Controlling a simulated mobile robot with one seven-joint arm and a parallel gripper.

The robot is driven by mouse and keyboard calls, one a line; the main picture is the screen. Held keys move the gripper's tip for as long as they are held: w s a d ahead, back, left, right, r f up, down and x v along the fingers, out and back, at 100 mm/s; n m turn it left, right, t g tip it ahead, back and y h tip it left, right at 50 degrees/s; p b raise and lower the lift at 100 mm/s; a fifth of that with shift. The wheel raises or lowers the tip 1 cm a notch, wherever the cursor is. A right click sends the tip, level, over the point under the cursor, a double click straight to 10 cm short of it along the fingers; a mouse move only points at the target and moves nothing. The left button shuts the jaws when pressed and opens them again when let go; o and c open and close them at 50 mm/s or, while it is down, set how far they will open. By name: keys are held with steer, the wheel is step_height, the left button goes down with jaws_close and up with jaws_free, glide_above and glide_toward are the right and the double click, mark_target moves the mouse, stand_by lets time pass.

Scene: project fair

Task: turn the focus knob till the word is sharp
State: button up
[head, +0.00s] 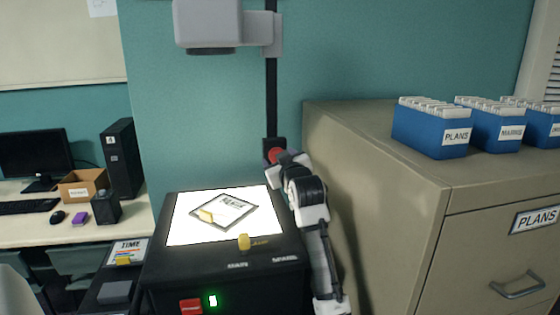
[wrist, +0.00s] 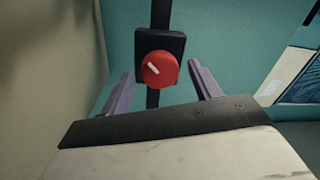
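The focus knob (wrist: 159,69) is red with a white mark, on a black block on the projector's post. In the wrist view it sits between and beyond the fingers of my gripper (wrist: 160,88), which are apart and do not visibly touch it. In the head view the red knob (head: 275,155) shows just above my wrist. The overhead projector (head: 225,270) has a lit glass top with a framed slide (head: 236,209) lying on it; its word is too small to read. The projector head (head: 222,24) is above. The projected word is not in view.
A beige filing cabinet (head: 380,220) stands close to the right of my arm, with blue file boxes (head: 430,135) on top. A desk with a monitor (head: 33,155) is at left. A yellow piece (head: 244,242) is at the projector's front edge.

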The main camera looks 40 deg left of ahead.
steer(key=shift+d, duration=0.15)
steer(key=b+v, duration=0.5)
steer(key=v, duration=0.8)
steer(key=shift+s+d, duration=0.2)
